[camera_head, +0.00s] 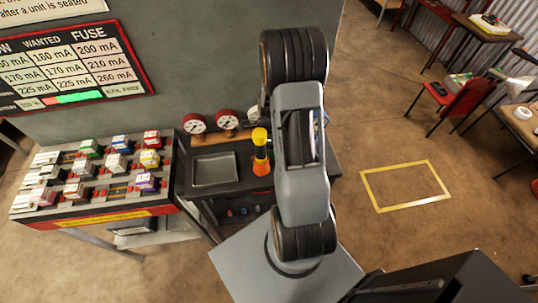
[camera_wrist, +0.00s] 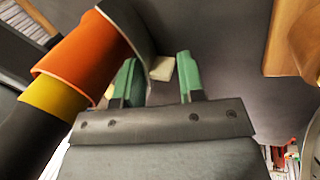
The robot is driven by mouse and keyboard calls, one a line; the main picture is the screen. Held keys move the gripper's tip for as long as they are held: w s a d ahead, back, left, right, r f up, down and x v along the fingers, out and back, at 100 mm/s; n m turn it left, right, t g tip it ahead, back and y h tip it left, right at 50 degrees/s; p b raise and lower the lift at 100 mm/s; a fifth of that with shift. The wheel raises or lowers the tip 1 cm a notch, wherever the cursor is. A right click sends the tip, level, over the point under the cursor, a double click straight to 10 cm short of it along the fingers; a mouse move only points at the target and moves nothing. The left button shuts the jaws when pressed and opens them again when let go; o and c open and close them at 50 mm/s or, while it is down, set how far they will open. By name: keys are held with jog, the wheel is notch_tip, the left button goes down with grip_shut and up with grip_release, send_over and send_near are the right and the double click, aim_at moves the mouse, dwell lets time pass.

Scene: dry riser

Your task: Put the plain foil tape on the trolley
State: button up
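My gripper (camera_wrist: 160,82) shows in the wrist view as two green fingers standing apart. A small cream piece (camera_wrist: 161,68) shows near the left finger; I cannot tell what it is, and nothing is clearly clamped. In the head view my arm hides the gripper. A white roll (camera_head: 523,113) lies on the table at the right edge of the head view. I cannot tell whether it is the plain foil tape. No trolley can be made out with certainty.
An orange and yellow post (camera_head: 261,167) stands on the dark bench beside a shallow tray (camera_head: 214,184); a similar shape (camera_wrist: 80,58) is close to the fingers. A fuse rack (camera_head: 100,175) stands left. Floor around the yellow square (camera_head: 404,207) is clear. A red chair (camera_head: 465,100) stands right.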

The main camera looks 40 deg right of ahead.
grip_shut()
jog(key=shift+r, duration=0.1)
